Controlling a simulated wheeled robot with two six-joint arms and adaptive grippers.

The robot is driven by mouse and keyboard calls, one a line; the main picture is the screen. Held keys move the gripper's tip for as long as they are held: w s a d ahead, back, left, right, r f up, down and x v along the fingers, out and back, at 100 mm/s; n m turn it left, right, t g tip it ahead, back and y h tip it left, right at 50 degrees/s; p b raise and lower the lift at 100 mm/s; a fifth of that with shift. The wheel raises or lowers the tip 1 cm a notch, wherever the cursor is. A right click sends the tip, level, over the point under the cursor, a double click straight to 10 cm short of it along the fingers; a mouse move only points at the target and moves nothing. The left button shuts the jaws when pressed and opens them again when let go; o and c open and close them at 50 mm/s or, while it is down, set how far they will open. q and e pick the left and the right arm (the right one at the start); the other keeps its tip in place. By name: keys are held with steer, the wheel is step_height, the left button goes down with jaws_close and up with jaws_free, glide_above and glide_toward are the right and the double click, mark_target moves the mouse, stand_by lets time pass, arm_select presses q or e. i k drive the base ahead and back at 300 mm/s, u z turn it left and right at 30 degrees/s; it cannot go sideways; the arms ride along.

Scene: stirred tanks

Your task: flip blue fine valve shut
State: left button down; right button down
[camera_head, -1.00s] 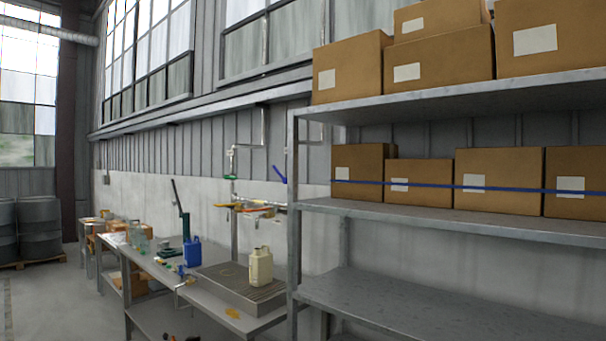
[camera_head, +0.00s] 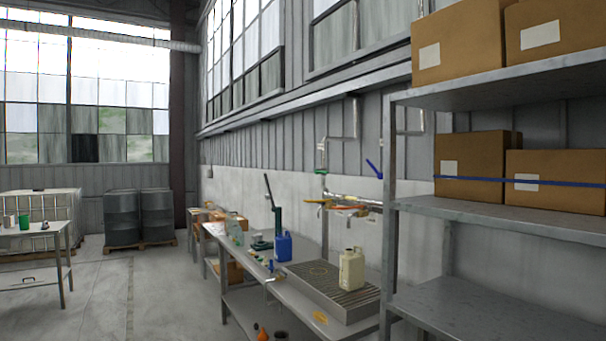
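A blue lever handle (camera_head: 374,168) stands tilted above the pipework on the wall, just left of the shelf rack's post. It slants up to the left. A horizontal pipe (camera_head: 360,200) with yellow and orange handles (camera_head: 340,206) runs just below it. A green handle (camera_head: 321,171) sits on the upright pipe to the left. A small blue part (camera_head: 271,266) also shows at the bench's front edge. From here I cannot tell which blue part is the fine valve. Neither of my grippers is in view.
A workbench (camera_head: 290,296) holds a blue jug (camera_head: 283,247), a cream jug (camera_head: 352,270) and a grated tray (camera_head: 318,289). A metal shelf rack (camera_head: 490,225) with cardboard boxes stands close on the right. Drums (camera_head: 122,217) stand at the back left. The floor (camera_head: 150,290) left of the bench is clear.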

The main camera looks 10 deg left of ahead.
mark_target(373, 167)
steer(key=u, duration=0.75)
steer(key=i, duration=1.85)
steer(key=z, duration=1.3)
steer(key=i, duration=0.5)
steer(key=z, duration=0.4)
